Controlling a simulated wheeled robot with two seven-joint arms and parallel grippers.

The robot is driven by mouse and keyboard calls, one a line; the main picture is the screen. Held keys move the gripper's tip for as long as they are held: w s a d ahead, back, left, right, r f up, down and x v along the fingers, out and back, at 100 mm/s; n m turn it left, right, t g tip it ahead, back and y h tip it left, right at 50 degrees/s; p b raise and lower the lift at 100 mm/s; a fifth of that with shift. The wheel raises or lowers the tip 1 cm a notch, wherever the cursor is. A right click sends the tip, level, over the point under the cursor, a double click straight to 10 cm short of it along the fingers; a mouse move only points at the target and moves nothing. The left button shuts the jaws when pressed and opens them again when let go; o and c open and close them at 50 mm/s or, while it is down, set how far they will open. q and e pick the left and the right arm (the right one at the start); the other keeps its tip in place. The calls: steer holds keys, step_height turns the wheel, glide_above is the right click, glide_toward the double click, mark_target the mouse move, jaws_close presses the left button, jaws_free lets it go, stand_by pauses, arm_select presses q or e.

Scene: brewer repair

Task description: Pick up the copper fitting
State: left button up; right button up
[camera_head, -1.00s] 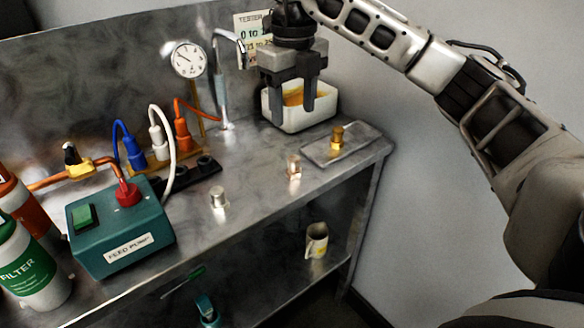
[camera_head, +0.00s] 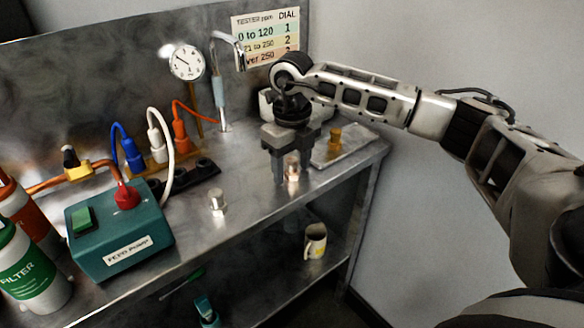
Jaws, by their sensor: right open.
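The copper fitting (camera_head: 292,173) stands upright on the metal bench near its front edge. My right gripper (camera_head: 290,168) points down over it, open, with one finger on each side of the fitting. I cannot tell whether the fingers touch it. A brass fitting (camera_head: 335,141) stands on a flat grey plate (camera_head: 352,148) just to the right. A silver fitting (camera_head: 217,203) stands on the bench to the left. My left gripper is not in view.
A white bin (camera_head: 265,103) is mostly hidden behind my right gripper. A teal feed pump box (camera_head: 120,235), cables and a gauge (camera_head: 187,62) are on the left. A mug (camera_head: 315,240) is on the lower shelf. Bench around the silver fitting is clear.

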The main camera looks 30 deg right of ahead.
steer(key=c, duration=1.1)
